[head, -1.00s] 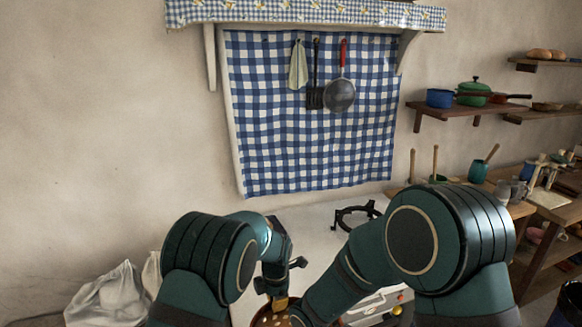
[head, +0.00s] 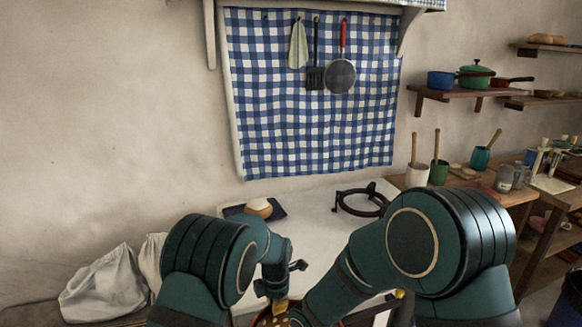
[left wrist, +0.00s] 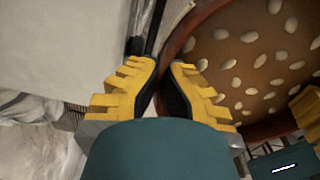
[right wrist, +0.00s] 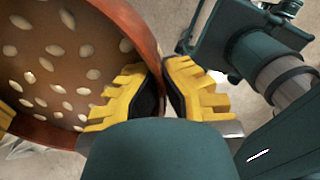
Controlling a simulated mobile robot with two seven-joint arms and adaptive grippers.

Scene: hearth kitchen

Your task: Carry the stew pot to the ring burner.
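The stew pot is a red-brown round pot filled with brown stew dotted with pale beans. Only a sliver of the pot (head: 268,320) shows at the bottom edge of the head view, between my arms. My left gripper (left wrist: 165,68) is shut on the pot's rim, its fingers on either side of the wall (left wrist: 185,30). My right gripper (right wrist: 162,68) is shut on the opposite side of the rim (right wrist: 143,30). The black ring burner (head: 362,200) stands empty on the pale counter, beyond my right arm. The pot's underside is hidden.
A dark slab (head: 280,211) with a round tan item (head: 259,206) lies on the counter (head: 312,215) left of the burner. White sacks (head: 105,285) are at far left. Cups and utensils stand on the wooden table (head: 515,195) at right. The counter between slab and burner is clear.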

